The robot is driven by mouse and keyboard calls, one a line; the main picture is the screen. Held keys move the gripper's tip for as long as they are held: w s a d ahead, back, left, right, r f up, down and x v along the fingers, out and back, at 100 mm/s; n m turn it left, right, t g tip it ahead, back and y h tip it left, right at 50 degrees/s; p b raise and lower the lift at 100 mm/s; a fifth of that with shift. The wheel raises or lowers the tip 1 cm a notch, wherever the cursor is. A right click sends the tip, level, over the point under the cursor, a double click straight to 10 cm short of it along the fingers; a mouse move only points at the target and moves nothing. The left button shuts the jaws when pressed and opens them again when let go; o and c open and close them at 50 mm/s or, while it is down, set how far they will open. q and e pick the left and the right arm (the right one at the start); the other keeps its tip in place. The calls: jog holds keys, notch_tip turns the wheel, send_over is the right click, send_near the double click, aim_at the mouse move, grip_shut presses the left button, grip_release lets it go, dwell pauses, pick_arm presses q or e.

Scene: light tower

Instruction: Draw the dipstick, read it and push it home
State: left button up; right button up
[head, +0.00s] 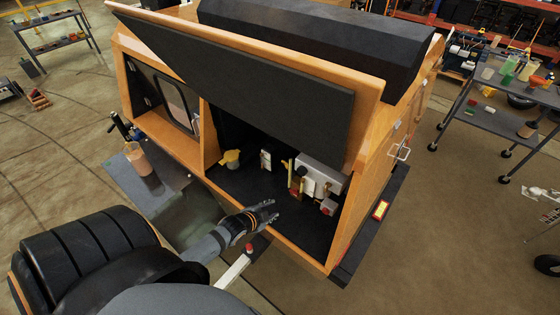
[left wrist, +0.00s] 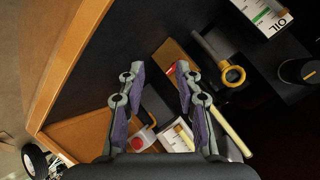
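A yellow ring handle (left wrist: 233,76) on a grey stem, which looks like the dipstick, shows in the left wrist view, right of the fingers. Its lower part is not clear. In the head view I cannot surely tell it from the small parts beside the yellow post (head: 290,172). My left gripper (head: 270,211) is inside the open engine bay, in front of these parts. Its two fingers also show in the left wrist view (left wrist: 154,74), spread apart with nothing between the tips. My right gripper is out of view.
The orange housing (head: 160,131) frames the bay, with its lid (head: 260,88) raised above. A yellow funnel-like item (head: 229,158) is at the bay's left. A white OIL container (left wrist: 264,14) stands near the ring. The black bay floor (head: 235,188) is partly clear.

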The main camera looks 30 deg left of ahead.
aim_at(284, 162)
pick_arm(q)
jog(key=w+a+r+m+t+h, duration=0.1)
jog(key=w+a+r+m+t, duration=0.3)
jog(key=a+r+m+t, duration=0.4)
jog(key=w+d+f+n+g+b, duration=0.1)
jog(key=w+d+g+b, duration=0.1)
jog(key=w+b, duration=0.8)
jog(key=b, duration=0.3)
jog(key=shift+w+d, duration=0.2)
jog(key=shift+d, duration=0.05)
grip_shut()
